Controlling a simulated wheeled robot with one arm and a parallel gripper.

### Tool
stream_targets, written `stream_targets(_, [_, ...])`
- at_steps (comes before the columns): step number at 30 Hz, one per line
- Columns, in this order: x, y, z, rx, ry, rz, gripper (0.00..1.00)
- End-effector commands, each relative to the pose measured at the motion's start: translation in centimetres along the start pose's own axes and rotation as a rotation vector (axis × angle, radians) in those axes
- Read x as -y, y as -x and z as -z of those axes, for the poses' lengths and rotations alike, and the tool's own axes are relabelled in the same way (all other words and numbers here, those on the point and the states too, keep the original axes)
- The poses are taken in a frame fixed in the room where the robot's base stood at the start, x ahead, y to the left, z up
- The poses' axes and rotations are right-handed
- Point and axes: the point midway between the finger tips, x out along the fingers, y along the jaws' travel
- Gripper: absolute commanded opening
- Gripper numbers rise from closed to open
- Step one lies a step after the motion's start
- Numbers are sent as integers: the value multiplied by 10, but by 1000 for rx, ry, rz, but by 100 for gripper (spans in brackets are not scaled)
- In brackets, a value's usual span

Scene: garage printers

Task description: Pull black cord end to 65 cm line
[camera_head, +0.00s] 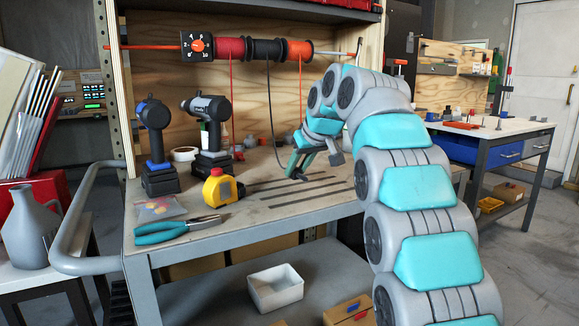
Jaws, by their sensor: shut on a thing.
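A black spool (265,49) sits on a horizontal rod between a dark red spool (230,48) and an orange spool (297,50). The black cord (270,105) hangs from the black spool and curves down toward my gripper. My gripper (298,172) is low over the bench top, shut on the black cord near its end. The exact grip point is small and partly hidden by the fingers. Several dark lines (290,186) run across the bench (250,203) below and beside my gripper. No length marking is readable, so I cannot tell which is the 65 cm line.
Red cords hang from the other spools. A white bin (275,288) is below. The bench's front middle is clear.

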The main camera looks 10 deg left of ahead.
Motion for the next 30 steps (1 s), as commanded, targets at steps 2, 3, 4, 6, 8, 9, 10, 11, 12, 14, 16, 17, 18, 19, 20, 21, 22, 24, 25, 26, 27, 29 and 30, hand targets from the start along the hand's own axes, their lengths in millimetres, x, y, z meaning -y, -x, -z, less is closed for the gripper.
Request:
stream_targets(2, [0,1,0,-1,0,0,0])
stream_targets(3, [0,1,0,-1,0,0,0])
stream_targets(4, [0,1,0,0,0,0,0])
stream_targets(6, [0,1,0,0,0,0,0])
stream_targets(8, [0,1,0,-1,0,0,0])
stream_targets(9, [0,1,0,-1,0,0,0])
stream_targets(10, [0,2,1,-1,1,0,0])
stream_targets(11, [0,2,1,-1,1,0,0])
stream_targets(12, [0,0,-1,-1,1,-1,0])
stream_targets(14, [0,-2,-2,-1,1,-1,0])
stream_targets(16, [0,-4,-4,-1,1,-1,0])
stream_targets(17, [0,-6,-5,-1,1,-1,0])
stream_targets(18, [0,-7,-7,-1,1,-1,0])
stream_targets(19, [0,-9,-8,-1,1,-1,0])
stream_targets(20, [0,-10,-9,0,1,-1,0])
stream_targets(21, [0,-12,-10,0,1,0,0])
stream_targets(22, [0,-13,-11,0,1,0,0])
stream_targets(24, [0,-16,-14,1,1,0,0])
stream_targets(25, [0,-16,-14,1,1,0,0])
stream_targets(26, [0,-17,-14,1,1,0,0])
stream_targets(27, [0,-17,-15,1,1,0,0])
stream_targets(29, [0,-18,-15,1,1,0,0])
stream_targets(30, [0,-18,-15,1,1,0,0])
